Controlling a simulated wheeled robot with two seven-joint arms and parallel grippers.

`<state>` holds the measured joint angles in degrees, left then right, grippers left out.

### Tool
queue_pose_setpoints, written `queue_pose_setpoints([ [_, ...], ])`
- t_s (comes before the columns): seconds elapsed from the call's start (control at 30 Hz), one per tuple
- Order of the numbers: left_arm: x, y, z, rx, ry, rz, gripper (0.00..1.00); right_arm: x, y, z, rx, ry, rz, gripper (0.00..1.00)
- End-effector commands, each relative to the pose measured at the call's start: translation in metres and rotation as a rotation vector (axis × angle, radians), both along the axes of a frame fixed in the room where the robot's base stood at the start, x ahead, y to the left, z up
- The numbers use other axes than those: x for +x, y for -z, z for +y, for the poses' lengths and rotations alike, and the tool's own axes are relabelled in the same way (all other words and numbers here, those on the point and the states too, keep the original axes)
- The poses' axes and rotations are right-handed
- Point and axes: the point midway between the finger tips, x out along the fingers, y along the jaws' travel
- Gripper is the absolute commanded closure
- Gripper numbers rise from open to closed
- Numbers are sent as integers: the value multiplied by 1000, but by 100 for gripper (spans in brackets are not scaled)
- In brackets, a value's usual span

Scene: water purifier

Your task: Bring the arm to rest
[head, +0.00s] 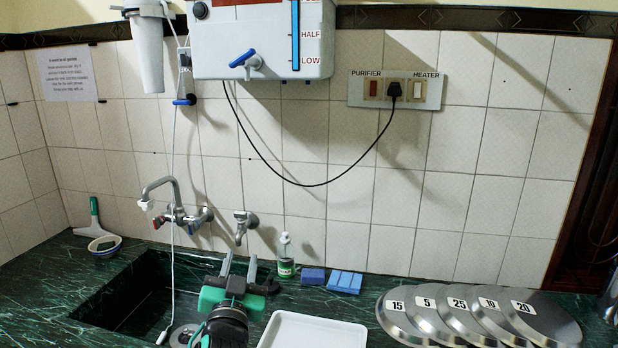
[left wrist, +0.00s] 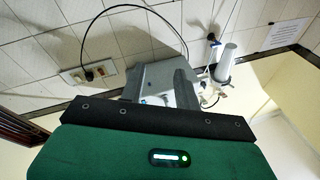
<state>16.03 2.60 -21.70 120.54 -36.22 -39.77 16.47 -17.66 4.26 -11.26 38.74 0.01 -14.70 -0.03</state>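My left gripper (head: 239,264) is in the lower middle of the head view, beside the right edge of the sink. Its two grey fingers point away from me toward the tiled wall and stand apart, with nothing seen between them. In the left wrist view the fingers (left wrist: 159,82) also show apart, above the green and black gripper body. The white water purifier (head: 262,42) hangs on the wall above, well clear of the gripper. My right gripper is not in view.
The dark sink (head: 130,297) with a tap (head: 176,210) lies left of the gripper. A white tray (head: 312,332), blue sponges (head: 345,281) and a small green bottle (head: 286,265) are close on its right. Several numbered metal lids (head: 545,318) lie farther right.

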Motion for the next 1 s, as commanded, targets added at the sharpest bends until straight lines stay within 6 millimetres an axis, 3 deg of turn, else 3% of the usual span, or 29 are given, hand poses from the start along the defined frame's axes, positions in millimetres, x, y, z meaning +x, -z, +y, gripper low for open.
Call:
queue_pose_setpoints([
  [0.03,-10,32,12,-21,-18,91,68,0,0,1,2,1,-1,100],
  [0.2,-53,129,45,-77,-68,399,68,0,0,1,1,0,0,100],
  [0.37,-115,210,67,-113,-93,692,68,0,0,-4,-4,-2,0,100],
  [0.5,-181,265,81,-128,-97,941,68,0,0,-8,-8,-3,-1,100],
  [0.7,-261,308,90,-137,-79,1206,68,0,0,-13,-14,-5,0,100],
  [1.0,-350,333,96,-135,-41,1474,68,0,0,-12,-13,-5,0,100],
])
